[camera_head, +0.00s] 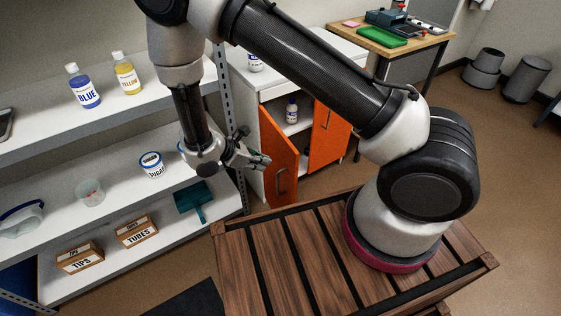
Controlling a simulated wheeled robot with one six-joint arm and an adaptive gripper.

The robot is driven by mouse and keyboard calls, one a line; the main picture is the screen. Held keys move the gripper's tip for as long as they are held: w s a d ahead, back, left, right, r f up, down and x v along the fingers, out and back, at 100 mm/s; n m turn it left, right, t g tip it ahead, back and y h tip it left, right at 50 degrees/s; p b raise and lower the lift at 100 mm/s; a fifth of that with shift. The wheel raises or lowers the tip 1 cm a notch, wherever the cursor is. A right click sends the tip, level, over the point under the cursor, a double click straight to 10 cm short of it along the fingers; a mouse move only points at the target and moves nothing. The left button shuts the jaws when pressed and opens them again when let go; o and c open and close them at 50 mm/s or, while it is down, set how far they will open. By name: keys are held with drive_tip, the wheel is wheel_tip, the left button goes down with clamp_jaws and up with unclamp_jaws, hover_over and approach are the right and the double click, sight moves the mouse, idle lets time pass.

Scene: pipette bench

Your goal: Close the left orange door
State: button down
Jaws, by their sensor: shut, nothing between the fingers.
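A white cabinet (246,110) stands behind my arm with two orange doors. The left orange door (281,172) is swung open toward me, with a grey handle on its face. The right orange door (328,137) shows beyond it, partly hidden by my arm; I cannot tell exactly how far it is open. A white bottle (292,111) stands on a shelf inside the cabinet, seen through the opening. My gripper (262,161) is shut and empty, at the left door's upper part in the picture. I cannot tell whether it touches the door.
A white shelf unit (110,123) on the left holds bottles, a tub, boxes and a teal dustpan (193,199); its upright stands close to my gripper. A wooden table (398,46) with a green tray stands behind right. Grey bins (525,79) are at far right. Floor is clear there.

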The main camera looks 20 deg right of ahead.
drive_tip(key=shift+w+d+f, duration=0.2)
drive_tip(key=shift+d+f, duration=0.3)
drive_tip(key=shift+d, duration=0.65)
drive_tip(key=shift+w+d+f, duration=0.15)
drive_tip(key=shift+d+f, duration=0.35)
drive_tip(key=shift+d, duration=0.7)
drive_tip(key=shift+w+d+f, duration=0.2)
drive_tip(key=shift+d+f, duration=0.3)
drive_tip(key=shift+d, duration=0.65)
drive_tip(key=shift+d, duration=0.1)
